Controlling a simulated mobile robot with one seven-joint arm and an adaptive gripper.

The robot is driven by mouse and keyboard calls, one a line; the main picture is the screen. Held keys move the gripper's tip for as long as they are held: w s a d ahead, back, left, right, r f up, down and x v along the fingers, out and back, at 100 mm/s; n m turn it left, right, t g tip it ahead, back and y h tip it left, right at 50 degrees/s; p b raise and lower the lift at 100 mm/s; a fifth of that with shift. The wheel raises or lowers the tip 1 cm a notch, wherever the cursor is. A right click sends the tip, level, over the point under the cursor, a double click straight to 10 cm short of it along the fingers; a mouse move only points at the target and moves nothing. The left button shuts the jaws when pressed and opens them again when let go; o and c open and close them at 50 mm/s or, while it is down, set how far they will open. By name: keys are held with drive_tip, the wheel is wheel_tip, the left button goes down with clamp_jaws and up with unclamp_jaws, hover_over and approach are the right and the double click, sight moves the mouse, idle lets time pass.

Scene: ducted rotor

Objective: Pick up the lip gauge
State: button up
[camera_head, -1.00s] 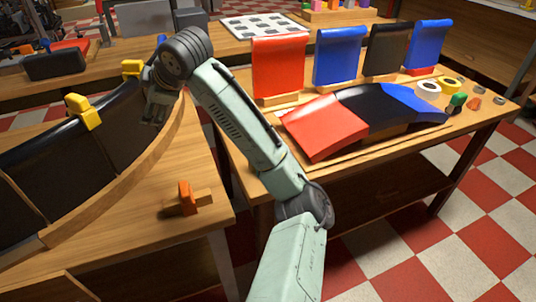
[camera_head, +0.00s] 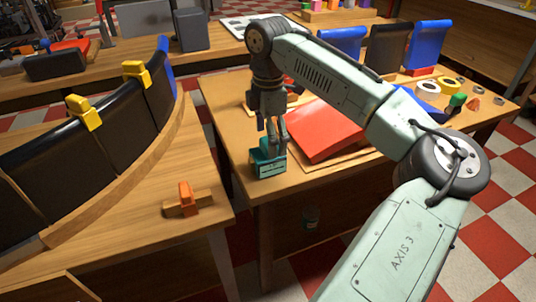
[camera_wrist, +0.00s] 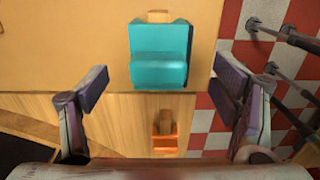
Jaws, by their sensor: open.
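A teal stepped block (camera_head: 268,167), which I take to be the lip gauge, sits at the near left corner of the right-hand table. In the wrist view the teal block (camera_wrist: 158,68) lies ahead between my two fingers, with clear room on both sides and nothing held. My gripper (camera_head: 273,146) points down just over the block in the head view; its fingers (camera_wrist: 165,85) are spread open. The head view does not show clearly how much height is left between fingertips and block.
An orange piece on a small wooden stand (camera_head: 182,205) is on the left bench, and shows in the wrist view (camera_wrist: 165,138). A curved black panel row with yellow clamps (camera_head: 85,112) stands there. A red panel (camera_head: 318,132) lies right of my gripper. Floor shows between the tables.

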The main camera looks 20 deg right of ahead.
drive_tip(key=shift+a+f+p, duration=0.1)
drive_tip(key=shift+f+p, duration=0.45)
drive_tip(key=shift+f, duration=2.2)
drive_tip(key=shift+c, duration=0.5)
drive_tip(key=c, duration=1.2)
